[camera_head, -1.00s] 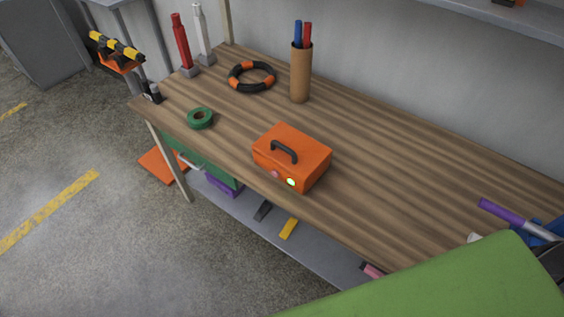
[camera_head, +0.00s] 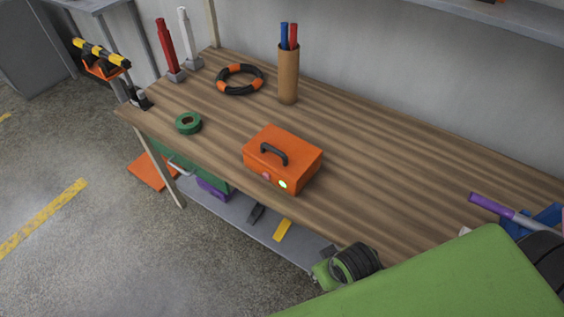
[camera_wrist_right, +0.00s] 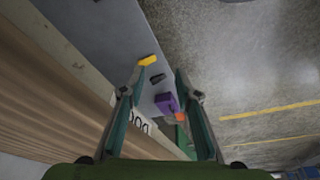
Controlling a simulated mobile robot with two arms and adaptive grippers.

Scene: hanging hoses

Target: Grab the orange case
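The orange case (camera_head: 283,157) rests closed on the wooden table (camera_head: 390,165), near its front edge. It has a dark handle on top and a lit greenish round spot on its front. In the right wrist view my right gripper (camera_wrist_right: 160,78) is open, its two fingers spread with nothing between them. It is beside the table's front edge, over the lower shelf and floor. The orange case is not seen in that view. My left gripper is in neither view.
A green tape roll (camera_head: 188,123), a black and orange ring (camera_head: 239,80) and a brown cup (camera_head: 288,75) with pens stand left of and behind the case. A purple tool (camera_head: 492,206) lies at the right.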

